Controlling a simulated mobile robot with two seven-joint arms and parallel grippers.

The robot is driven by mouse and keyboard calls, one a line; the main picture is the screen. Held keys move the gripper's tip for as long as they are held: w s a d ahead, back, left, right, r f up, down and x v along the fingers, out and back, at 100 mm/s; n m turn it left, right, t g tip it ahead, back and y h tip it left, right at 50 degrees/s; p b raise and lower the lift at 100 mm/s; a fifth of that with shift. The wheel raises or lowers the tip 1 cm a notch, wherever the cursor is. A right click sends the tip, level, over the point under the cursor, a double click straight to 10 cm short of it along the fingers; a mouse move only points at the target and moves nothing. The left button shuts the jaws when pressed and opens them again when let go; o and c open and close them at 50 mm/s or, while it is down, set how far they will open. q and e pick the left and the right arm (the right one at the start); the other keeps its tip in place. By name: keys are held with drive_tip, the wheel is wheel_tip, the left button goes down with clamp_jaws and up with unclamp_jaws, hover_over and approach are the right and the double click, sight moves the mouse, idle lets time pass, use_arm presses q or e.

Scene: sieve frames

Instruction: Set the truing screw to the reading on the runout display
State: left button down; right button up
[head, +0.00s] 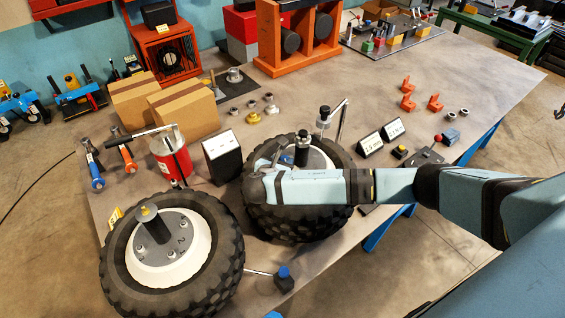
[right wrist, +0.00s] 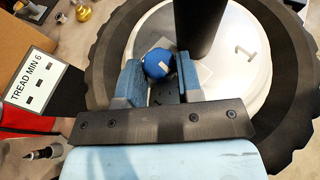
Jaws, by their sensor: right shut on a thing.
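The right wrist view shows a round blue knob (right wrist: 157,63) with a pale mark, taken as the truing screw, between the fingers of my right gripper (right wrist: 158,72). The gripper is shut on it. The knob is beside a dark post on the pale hub plate (right wrist: 245,60) marked 1. In the head view my right gripper (head: 268,163) is over the hub of the right-hand tyre (head: 255,222) and hides the knob. The runout display seems to be a tilted white sign (head: 371,145) reading about 1.9 mm; a similar sign (head: 395,129) stands beside it. My left gripper is not seen.
A second tyre (head: 222,285) with hub 2 lies at the front left. A red can (head: 171,160), boxes (head: 185,107) and a metal-handled post (head: 325,118) stand near. The table's back middle is fairly clear.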

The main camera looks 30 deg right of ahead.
drive_tip(key=m+g, duration=0.1)
drive_tip(key=m+g+h, duration=0.1)
drive_tip(key=m+g, duration=0.1)
drive_tip(key=g, duration=0.1)
drive_tip(key=shift+w+a+f+m+h, duration=0.1)
drive_tip(key=shift+w+a+m+h, duration=0.15)
drive_tip(key=shift+m+h, duration=0.15)
drive_tip(key=m+g, duration=0.4)
drive_tip(key=g, duration=0.1)
drive_tip(key=shift+w+a+f+m+h, duration=0.1)
drive_tip(key=shift+w+a+m+h, duration=0.05)
drive_tip(key=shift+w+m+h, duration=0.2)
drive_tip(key=m+g, duration=0.1)
drive_tip(key=m+g+y, duration=0.1)
drive_tip(key=g, duration=0.1)
drive_tip(key=m+g, duration=0.2)
drive_tip(key=shift+w, duration=0.35)
drive_tip(key=shift+w+d+m+g+y, duration=0.15)
drive_tip(key=shift+m+g+y, duration=0.3)
drive_tip(key=shift+m+g, duration=0.25)
drive_tip(key=shift+w+d+m+g+y, duration=0.1)
drive_tip(key=shift+m+g+y, duration=0.3)
drive_tip(key=shift+m+g, duration=0.25)
drive_tip(key=shift+d+r+m+g+y, duration=0.1)
drive_tip(key=shift+r+m+g+y, duration=0.1)
drive_tip(key=shift+m+g+y, duration=0.35)
drive_tip(key=shift+d+m+g+y, duration=0.15)
drive_tip(key=shift+m+g+y, duration=0.1)
drive_tip(key=shift+m+g, duration=0.25)
drive_tip(key=o, duration=0.9)
